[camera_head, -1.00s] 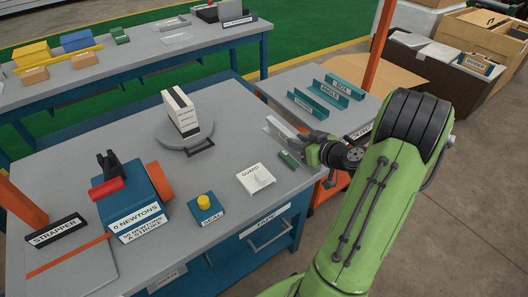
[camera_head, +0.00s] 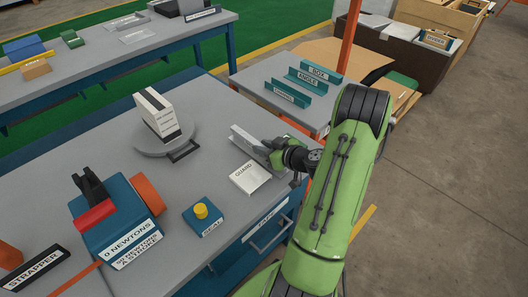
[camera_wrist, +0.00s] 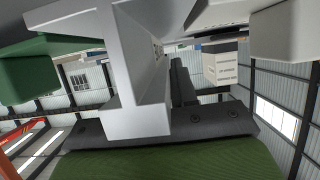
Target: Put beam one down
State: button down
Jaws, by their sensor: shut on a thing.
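Beam one appears to be the light grey metal profile (camera_head: 248,142) at the right part of the front workbench. My gripper (camera_head: 270,151) is at its right end and is shut on it. In the wrist view the profile (camera_wrist: 138,65) fills the upper middle, with flat flanges and an upright web. The head view does not show clearly whether its underside touches the bench top. The white plate marked GUARD (camera_head: 250,178) lies just in front of the profile and my gripper.
A round turntable (camera_head: 150,150) with a white labelled block (camera_head: 158,114) stands left of the profile. The yellow-buttoned SEAL box (camera_head: 203,218) and the blue strapper (camera_head: 115,215) are further front. A side table (camera_head: 258,88) holds teal pieces marked BOX and ANGLE.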

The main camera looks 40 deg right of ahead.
jog(key=shift+f, duration=0.45)
jog(key=shift+f, duration=0.15)
jog(key=c, duration=0.9)
grip_release()
